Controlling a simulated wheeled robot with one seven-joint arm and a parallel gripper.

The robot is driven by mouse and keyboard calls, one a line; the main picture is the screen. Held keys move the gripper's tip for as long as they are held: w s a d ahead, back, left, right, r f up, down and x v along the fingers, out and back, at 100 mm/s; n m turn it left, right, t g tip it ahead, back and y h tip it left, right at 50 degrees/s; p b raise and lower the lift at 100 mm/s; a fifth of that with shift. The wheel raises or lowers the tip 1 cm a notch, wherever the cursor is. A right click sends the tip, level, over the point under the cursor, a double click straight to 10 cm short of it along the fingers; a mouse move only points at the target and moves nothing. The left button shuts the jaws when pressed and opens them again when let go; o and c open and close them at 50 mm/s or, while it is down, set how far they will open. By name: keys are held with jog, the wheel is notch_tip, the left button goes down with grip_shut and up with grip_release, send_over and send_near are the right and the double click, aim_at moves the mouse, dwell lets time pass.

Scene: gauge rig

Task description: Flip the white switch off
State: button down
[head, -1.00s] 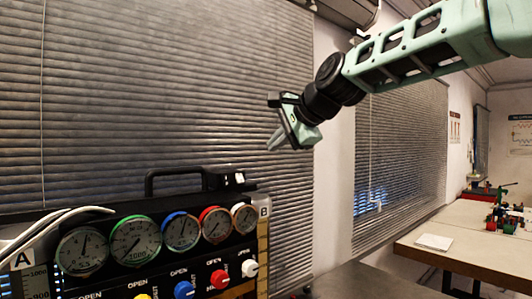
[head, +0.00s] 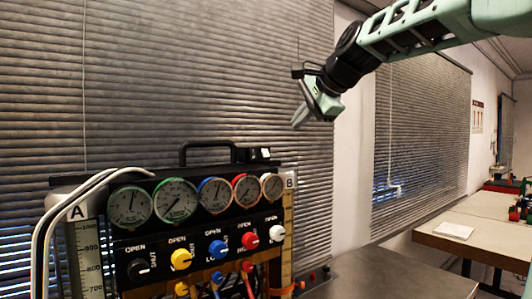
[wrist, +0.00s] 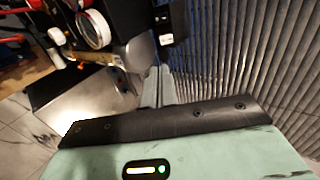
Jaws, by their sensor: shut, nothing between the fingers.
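A small black box with white parts on its face (head: 265,153) stands on the top right of the gauge rig; it looks like the white switch, but its position is too small to read. It also shows in the wrist view (wrist: 163,22), at the top centre. My gripper (head: 299,117) is above and to the right of this box, apart from it, with its fingers pointing down and left. The fingers are shut and empty. In the wrist view, my gripper's body fills the bottom.
The rig (head: 110,247) carries a row of several round gauges and coloured knobs, including a white knob (head: 277,232). A black handle (head: 205,146) stands up on its top. White cables (head: 45,225) hang at its left. Blinds (head: 150,70) hang behind. A metal tabletop (head: 395,280) is clear at right.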

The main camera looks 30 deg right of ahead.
aim_at(267, 157)
jog(key=shift+w, duration=0.1)
jog(key=p+x, duration=0.3)
jog(key=x, duration=1.1)
jog(key=shift+p, duration=0.35)
jog(key=shift+f, duration=0.1)
